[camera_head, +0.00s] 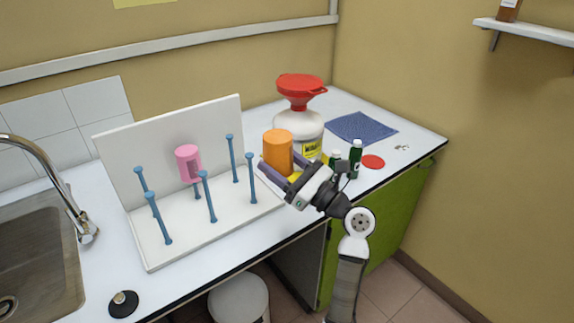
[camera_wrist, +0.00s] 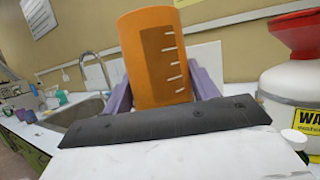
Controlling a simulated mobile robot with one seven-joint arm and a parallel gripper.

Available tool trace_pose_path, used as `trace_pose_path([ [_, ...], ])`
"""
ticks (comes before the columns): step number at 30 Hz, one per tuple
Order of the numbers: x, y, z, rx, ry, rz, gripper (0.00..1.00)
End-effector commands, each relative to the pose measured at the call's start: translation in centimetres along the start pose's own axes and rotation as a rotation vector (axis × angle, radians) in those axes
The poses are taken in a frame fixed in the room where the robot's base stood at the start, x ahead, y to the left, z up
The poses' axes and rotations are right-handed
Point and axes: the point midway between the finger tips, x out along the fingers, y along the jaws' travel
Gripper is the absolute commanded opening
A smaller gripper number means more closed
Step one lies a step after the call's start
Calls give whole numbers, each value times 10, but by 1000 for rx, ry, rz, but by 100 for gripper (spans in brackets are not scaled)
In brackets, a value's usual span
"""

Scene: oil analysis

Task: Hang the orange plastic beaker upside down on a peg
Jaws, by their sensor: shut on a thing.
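The orange plastic beaker (camera_head: 278,150) is held between the purple fingers of my gripper (camera_head: 279,168), above the right part of the counter. In the wrist view the beaker (camera_wrist: 155,60) stands between both fingers, its measuring marks facing the camera. I cannot tell for sure which end is its mouth. The white peg rack (camera_head: 165,250) stands left of my gripper, with several blue pegs (camera_head: 209,197) rising from its base. A pink beaker (camera_head: 188,163) sits on one peg at the back. The other pegs look empty.
A white waste jug with a red funnel lid (camera_head: 300,90) stands close behind the held beaker. Small dark green bottles (camera_head: 355,158), a red disc (camera_head: 373,162) and a blue mat (camera_head: 361,128) are to the right. A sink (camera_head: 38,255) and faucet (camera_head: 75,210) are at the left.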

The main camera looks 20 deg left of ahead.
Motion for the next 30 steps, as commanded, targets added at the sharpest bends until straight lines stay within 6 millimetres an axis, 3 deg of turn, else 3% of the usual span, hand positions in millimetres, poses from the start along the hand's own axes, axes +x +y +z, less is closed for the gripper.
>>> trace_pose_path([
  [30,91,-35,-34,-1,1,2,32],
])
